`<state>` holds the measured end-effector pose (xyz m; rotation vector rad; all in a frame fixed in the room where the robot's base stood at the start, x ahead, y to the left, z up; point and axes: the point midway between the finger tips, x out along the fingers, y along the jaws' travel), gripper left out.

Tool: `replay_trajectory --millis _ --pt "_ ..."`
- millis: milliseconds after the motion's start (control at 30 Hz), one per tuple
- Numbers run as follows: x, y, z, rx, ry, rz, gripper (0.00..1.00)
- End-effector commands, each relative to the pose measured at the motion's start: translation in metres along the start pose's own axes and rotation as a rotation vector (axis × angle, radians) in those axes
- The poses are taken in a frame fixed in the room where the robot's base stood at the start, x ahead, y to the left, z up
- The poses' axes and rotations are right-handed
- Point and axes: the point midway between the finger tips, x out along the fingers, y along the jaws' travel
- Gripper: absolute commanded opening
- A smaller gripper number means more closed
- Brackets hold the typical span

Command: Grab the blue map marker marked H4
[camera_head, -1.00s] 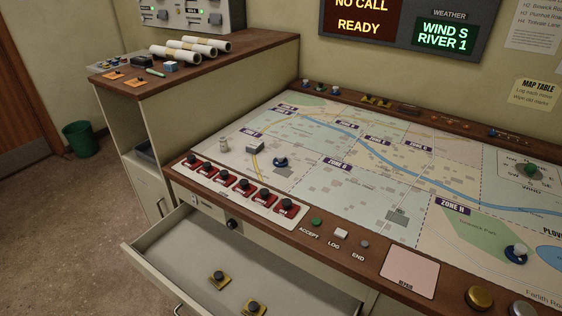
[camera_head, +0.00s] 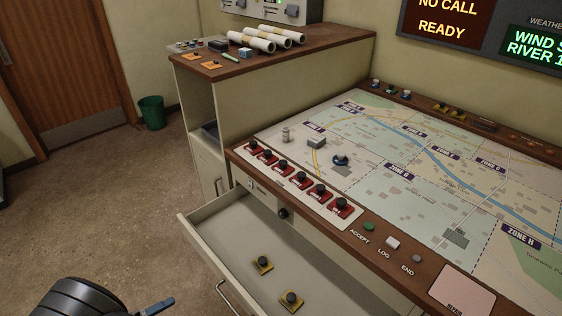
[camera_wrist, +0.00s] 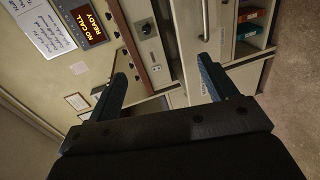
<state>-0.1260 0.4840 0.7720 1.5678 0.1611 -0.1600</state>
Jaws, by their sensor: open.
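A blue-based marker (camera_head: 340,159) with a dark upper part stands on the map (camera_head: 400,180), near its left side. I cannot read any H4 marking on it. Small pieces with blue parts (camera_head: 376,84) sit on the map table's back rail, too small to read. My gripper shows at the bottom left in the head view, with one blue finger in sight, low in front of the open drawer and well away from the map. In the wrist view my gripper (camera_wrist: 163,72) is open, its two blue fingers wide apart with nothing between them.
Red-based pieces (camera_head: 285,175) line the table's front left. A grey block (camera_head: 316,143) stands near the blue marker. A side cabinet (camera_head: 290,58) with rolled papers stands behind.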

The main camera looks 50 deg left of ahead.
Motion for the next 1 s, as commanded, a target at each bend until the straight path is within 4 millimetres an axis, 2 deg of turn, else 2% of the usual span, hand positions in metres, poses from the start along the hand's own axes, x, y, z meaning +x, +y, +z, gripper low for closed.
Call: replay_trajectory --millis 33,467,867,900,1000 --pt "-0.004 0.019 -0.001 0.004 0.001 -0.003 0.78" --pt "-0.036 0.172 0.0 0.006 0.001 -0.003 0.78" --pt "-0.07 0.337 0.0 0.009 0.001 -0.005 0.78" --pt "-0.053 0.331 -0.008 -0.014 -0.034 -0.031 0.78" --pt "-0.023 0.326 -0.021 -0.051 -0.098 -0.108 0.78"
